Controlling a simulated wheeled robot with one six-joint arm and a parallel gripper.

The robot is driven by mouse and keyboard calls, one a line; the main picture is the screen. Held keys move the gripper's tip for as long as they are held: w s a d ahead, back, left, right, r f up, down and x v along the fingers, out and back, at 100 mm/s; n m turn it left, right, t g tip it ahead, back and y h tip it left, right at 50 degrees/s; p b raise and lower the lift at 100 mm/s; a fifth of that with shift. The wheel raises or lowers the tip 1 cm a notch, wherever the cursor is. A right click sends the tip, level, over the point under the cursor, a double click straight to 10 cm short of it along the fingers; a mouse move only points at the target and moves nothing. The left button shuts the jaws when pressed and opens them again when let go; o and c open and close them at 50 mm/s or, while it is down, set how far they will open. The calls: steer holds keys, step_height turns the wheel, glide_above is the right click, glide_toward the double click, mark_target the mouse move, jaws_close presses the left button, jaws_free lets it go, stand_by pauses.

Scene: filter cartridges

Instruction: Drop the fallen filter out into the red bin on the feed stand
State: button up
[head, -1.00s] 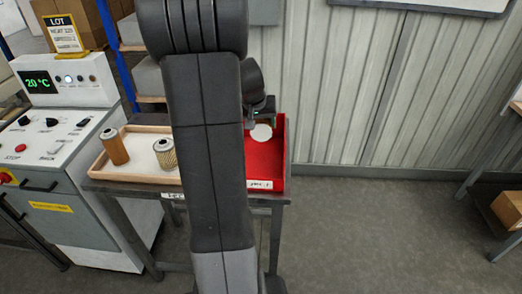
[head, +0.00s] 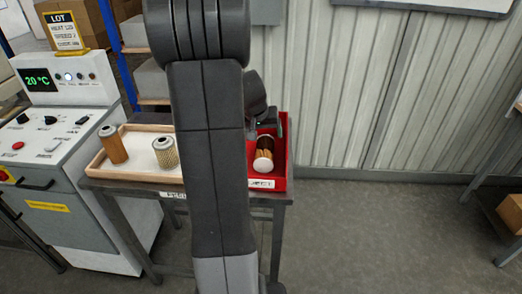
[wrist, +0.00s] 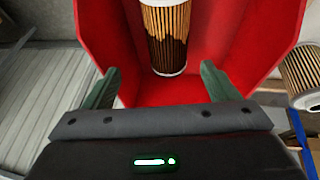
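The fallen filter (head: 264,153), pleated orange-brown with a dark stain and a pale end cap, lies inside the red bin (head: 283,160) on the feed stand. In the wrist view the filter (wrist: 165,35) rests against the bin's red inside (wrist: 110,35), its pale cap towards me. My gripper (wrist: 160,88) is open, its two green fingers wide apart with nothing between them. The filter is beyond the fingertips and apart from them. In the head view my gripper (head: 272,122) is over the bin, partly hidden by my arm.
A wooden tray (head: 135,176) left of the bin holds an orange-brown filter (head: 113,145) and a mesh-like filter (head: 165,152), both upright. A control cabinet (head: 62,130) stands at the left.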

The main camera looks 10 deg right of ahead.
steer(key=shift+r, duration=0.1)
steer(key=v, duration=1.3)
steer(key=shift+s+a+r, duration=0.15)
steer(key=shift+s+r, duration=0.05)
steer(key=shift+r, duration=0.05)
steer(key=x, duration=1.3)
steer(key=shift+f, duration=0.15)
steer(key=shift+w+d+r+p, duration=0.2)
steer(key=shift+w+r+p, duration=0.1)
steer(key=shift+p, duration=0.2)
steer(key=shift+s+r+p, duration=0.1)
steer(key=shift+r+p, duration=0.75)
steer(key=shift+r, duration=0.5)
